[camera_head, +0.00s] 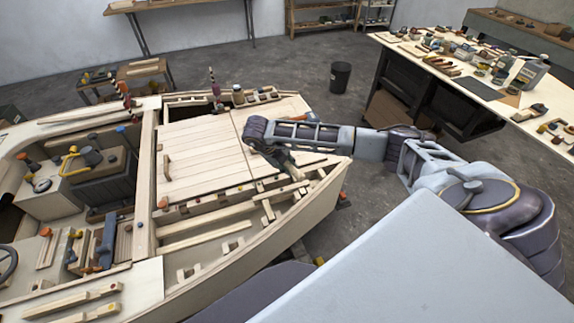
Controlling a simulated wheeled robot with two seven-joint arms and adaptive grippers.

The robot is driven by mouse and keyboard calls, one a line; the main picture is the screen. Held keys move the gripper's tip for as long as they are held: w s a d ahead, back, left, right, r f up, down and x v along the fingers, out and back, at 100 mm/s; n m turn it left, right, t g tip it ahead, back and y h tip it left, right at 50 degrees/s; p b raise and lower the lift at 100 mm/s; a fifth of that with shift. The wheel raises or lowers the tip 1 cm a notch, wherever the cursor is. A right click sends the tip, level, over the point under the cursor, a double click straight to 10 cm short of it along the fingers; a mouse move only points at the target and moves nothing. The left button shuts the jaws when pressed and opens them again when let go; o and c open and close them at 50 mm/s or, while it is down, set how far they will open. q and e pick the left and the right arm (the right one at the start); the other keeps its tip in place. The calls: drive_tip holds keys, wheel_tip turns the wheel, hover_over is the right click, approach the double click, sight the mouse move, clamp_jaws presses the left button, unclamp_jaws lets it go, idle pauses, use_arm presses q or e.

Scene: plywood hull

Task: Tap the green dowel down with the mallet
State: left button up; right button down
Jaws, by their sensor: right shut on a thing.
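My right arm reaches in from the right, over the front deck of the plywood hull (200,255). My right gripper (284,161) points down at the deck's right part, near the hull's edge. It is shut on a small pale wooden thing, which looks like the mallet (297,173); the gripper hides much of it. I cannot make out the green dowel; it is too small to tell or hidden by the gripper. My left gripper is not in view.
Planked hatch panels (200,155) lie left of the gripper. Pale ribs and blocks (206,228) line the hull in front. Red-striped posts (124,95) stand on the hull's far side. A cluttered workbench (470,75) stands at the right; a black bin (340,77) stands on the floor behind.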

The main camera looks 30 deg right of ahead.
drive_tip(key=shift+f, duration=0.1)
drive_tip(key=shift+f+b, duration=0.5)
drive_tip(key=shift+f, duration=0.25)
drive_tip(key=shift+f+b, duration=1.05)
drive_tip(key=shift+f, duration=0.85)
drive_tip(key=shift+f+b, duration=1.8)
drive_tip(key=shift+f, duration=0.35)
wheel_tip(320, 180, up, 5)
drive_tip(key=p, duration=0.3)
drive_tip(key=shift+f, duration=0.15)
